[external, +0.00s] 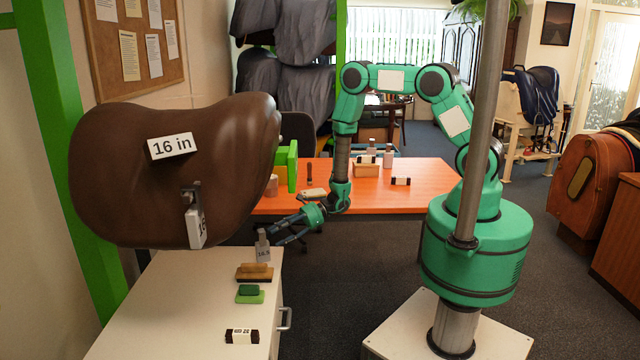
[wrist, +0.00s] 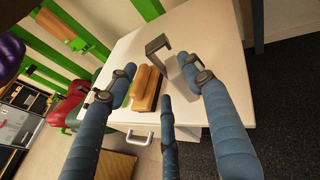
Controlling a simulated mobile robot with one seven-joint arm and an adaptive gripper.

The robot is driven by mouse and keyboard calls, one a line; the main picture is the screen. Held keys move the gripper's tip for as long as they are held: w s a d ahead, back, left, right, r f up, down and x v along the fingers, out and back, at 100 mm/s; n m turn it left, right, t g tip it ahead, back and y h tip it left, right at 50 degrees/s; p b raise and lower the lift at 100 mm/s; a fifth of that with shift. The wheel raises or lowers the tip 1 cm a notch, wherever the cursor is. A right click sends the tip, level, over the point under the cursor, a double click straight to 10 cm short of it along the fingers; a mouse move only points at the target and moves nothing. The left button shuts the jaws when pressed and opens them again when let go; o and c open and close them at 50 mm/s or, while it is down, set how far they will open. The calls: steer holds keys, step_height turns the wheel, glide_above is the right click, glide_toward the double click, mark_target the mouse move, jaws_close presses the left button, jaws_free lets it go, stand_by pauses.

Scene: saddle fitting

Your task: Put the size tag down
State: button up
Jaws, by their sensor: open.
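A grey clip-like size tag (external: 263,246) with a white label stands upright near the far end of the white cabinet top. In the wrist view it shows as a grey hook shape (wrist: 157,45) beyond my fingertips. My gripper (external: 278,231) is open and empty, just right of the tag and close to it. In the wrist view its spread blue fingers (wrist: 160,78) have a gap between them and the tag. Another tag (external: 195,226) hangs on the brown saddle (external: 120,190), below a "16 in" plate (external: 172,146). The standing tag's printing is too small to read surely.
A tan brush (external: 254,272) lies beside the tag, also in the wrist view (wrist: 148,88). A green block (external: 250,294) and a dark labelled roll (external: 242,336) lie nearer on the white cabinet (external: 170,300). The orange table (external: 430,180) behind holds several small items.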

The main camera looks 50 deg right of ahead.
steer(key=s+d+r+n+g+h, duration=0.1)
steer(key=s+d+r+n+g, duration=0.2)
steer(key=r, duration=0.7)
steer(key=s+d+r+n+g, duration=0.1)
steer(key=s+r+n, duration=0.35)
steer(key=r, duration=0.65)
steer(key=s+d+r+n+g+h, duration=0.1)
steer(key=s+r+n+g, duration=0.2)
steer(key=r, duration=0.7)
steer(key=s+d+r+n+t+h, duration=0.2)
steer(key=s+d+r, duration=0.4)
steer(key=d, duration=0.3)
steer(key=s+d+r+n+t+h, duration=0.3)
steer(key=s+d+r+h, duration=0.3)
steer(key=d, duration=0.4)
steer(key=s+d+r+n+t+h, duration=0.2)
steer(key=s+d+r+n, duration=0.3)
steer(key=d, duration=0.5)
step_height(320, 180, up, 3)
steer(key=s+h, duration=0.1)
steer(key=s, duration=0.2)
steer(key=shift+d+f+t+h, duration=0.15)
steer(key=shift+f+t+h, duration=0.05)
steer(key=shift+t+h, duration=0.2)
steer(key=shift+o, duration=0.3)
steer(key=shift+w, duration=0.15)
